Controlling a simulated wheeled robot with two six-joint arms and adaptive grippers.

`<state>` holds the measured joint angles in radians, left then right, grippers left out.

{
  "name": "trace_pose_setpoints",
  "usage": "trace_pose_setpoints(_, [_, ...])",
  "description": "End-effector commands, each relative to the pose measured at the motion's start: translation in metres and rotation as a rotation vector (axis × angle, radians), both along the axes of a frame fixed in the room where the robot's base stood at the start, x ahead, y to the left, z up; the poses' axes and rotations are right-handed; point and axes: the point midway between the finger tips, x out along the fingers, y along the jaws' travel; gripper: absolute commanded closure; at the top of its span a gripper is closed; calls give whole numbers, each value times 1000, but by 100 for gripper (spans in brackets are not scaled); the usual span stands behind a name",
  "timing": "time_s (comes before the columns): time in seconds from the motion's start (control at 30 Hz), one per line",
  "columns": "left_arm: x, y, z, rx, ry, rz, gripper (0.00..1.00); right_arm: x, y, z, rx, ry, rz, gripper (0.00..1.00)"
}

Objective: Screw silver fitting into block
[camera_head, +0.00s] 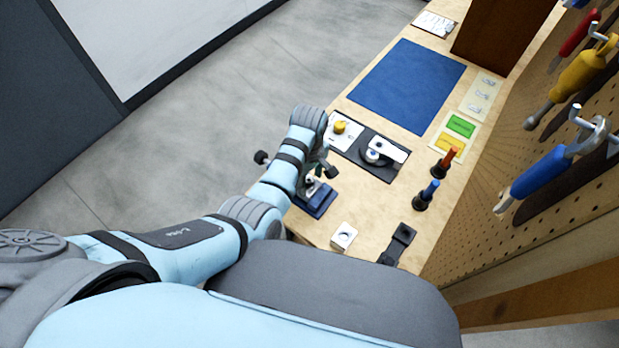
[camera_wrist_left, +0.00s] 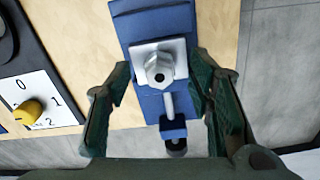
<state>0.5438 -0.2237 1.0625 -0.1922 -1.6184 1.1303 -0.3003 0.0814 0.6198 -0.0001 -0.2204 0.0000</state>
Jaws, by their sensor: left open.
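The silver hex fitting (camera_wrist_left: 159,70) has a dark centre hole. It sits at a pale block (camera_wrist_left: 142,52), and the block is held in a blue vise (camera_wrist_left: 160,102). How deep the fitting sits in the block cannot be told. My left gripper (camera_wrist_left: 163,84) is open, with one dark finger on each side of the fitting and a visible gap on both sides. In the head view the vise (camera_head: 316,201) stands at the table's near left edge, with my left gripper (camera_head: 318,166) over it. The fitting is too small to make out there. My right gripper is not in view.
A white dial panel with a yellow knob (camera_head: 340,127) is close beyond the vise. A white device (camera_head: 385,148) lies on a black mat. A white holed block (camera_head: 343,236), a black part (camera_head: 398,242) and two upright tools (camera_head: 427,194) stand nearby. A pegboard (camera_head: 540,190) bounds the right.

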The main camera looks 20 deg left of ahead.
Motion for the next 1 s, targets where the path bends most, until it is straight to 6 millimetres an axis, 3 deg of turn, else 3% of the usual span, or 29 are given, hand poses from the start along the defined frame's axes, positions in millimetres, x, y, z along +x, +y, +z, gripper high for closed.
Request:
trace_pose_setpoints(0.17, [0,0,1,0,0,0,52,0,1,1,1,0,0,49])
trace_pose_setpoints(0.47, [0,0,1,1,1,0,99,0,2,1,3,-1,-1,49])
trace_pose_setpoints(0.63, [-1,0,3,1,3,-55,100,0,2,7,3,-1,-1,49])
trace_pose_setpoints(0.8, [-2,0,4,0,6,-273,100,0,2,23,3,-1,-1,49])
trace_pose_setpoints(1.0, [-1,0,1,0,5,-354,100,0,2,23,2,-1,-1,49])
